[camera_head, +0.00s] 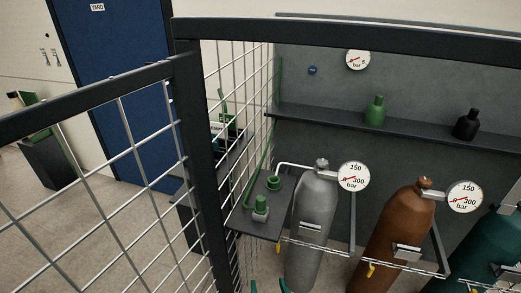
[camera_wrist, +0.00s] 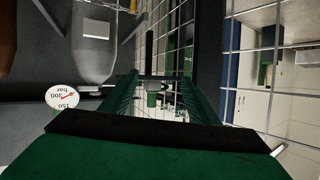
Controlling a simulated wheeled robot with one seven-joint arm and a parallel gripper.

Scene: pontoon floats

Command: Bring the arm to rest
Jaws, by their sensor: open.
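My gripper (camera_wrist: 160,84) shows in the wrist view as two dark green fingers spread apart. The gap between them holds nothing that I can see gripped. A small green thing (camera_wrist: 152,99) shows in the gap, apparently beyond the fingers; I cannot tell which thing it is. In the head view only small green tips of my gripper (camera_head: 269,287) show at the bottom edge, below the small side shelf. The rest of my arm is out of that view.
A grey cylinder (camera_head: 313,220), a brown cylinder (camera_head: 398,228) and a teal cylinder (camera_head: 497,250) stand behind a wire rail. A side shelf (camera_head: 245,222) carries green fittings (camera_head: 273,183). A dark-framed mesh fence (camera_head: 195,150) stands close. Bare floor (camera_head: 110,235) lies left, before a blue door (camera_head: 125,90).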

